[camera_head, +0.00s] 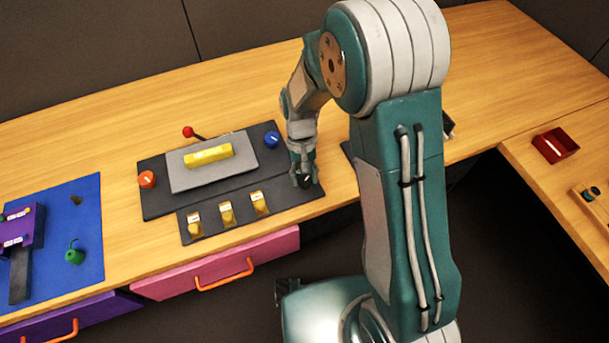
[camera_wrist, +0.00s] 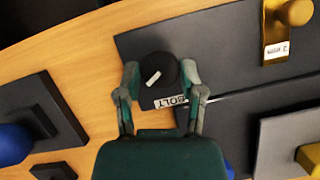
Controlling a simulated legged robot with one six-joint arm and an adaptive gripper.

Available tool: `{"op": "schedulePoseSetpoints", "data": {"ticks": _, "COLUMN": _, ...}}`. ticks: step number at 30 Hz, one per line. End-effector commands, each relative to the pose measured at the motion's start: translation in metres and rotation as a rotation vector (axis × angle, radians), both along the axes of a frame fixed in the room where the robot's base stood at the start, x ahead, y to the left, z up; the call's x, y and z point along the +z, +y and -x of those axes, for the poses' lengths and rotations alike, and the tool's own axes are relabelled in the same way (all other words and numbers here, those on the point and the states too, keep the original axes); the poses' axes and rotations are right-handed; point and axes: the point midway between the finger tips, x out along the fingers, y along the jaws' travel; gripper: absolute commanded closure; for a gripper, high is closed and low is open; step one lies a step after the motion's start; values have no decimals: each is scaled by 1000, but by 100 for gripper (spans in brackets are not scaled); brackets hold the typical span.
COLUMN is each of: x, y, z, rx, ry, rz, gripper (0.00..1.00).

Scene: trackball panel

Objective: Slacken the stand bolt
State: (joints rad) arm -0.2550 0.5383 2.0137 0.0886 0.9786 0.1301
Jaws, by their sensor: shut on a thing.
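The stand bolt is a round black knob (camera_wrist: 158,73) with a white mark on its top and a label reading BOLT beside it. In the head view the knob (camera_head: 306,181) sits at the right end of the dark front strip of the panel, partly hidden by my gripper. My gripper (camera_wrist: 160,84) points down over it in the wrist view, with one finger on each side, shut on the knob. In the head view my gripper (camera_head: 305,178) is low over the strip. The white mark lies tilted in the wrist view.
A pink drawer (camera_head: 222,264) lies below. A red box (camera_head: 556,145) stands far right.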

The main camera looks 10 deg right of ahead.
Motion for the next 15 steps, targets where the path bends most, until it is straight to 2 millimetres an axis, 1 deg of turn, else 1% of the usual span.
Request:
{"op": "schedulePoseSetpoints", "data": {"ticks": 1, "x": 0, "y": 1, "z": -3, "rx": -1, "ry": -11, "rz": -3, "gripper": 97}}
{"op": "schedulePoseSetpoints", "data": {"ticks": 5, "x": 0, "y": 1, "z": -3, "rx": -1, "ry": -11, "rz": -3, "gripper": 97}}
{"op": "schedulePoseSetpoints", "data": {"ticks": 6, "x": 0, "y": 1, "z": -3, "rx": -2, "ry": -11, "rz": -3, "gripper": 40}}
{"op": "schedulePoseSetpoints", "data": {"ticks": 8, "x": 0, "y": 1, "z": -3, "rx": -2, "ry": -10, "rz": -3, "gripper": 15}}
{"op": "schedulePoseSetpoints", "data": {"ticks": 15, "x": 0, "y": 0, "z": -1, "rx": -2, "ry": -5, "rz": -2, "gripper": 15}}
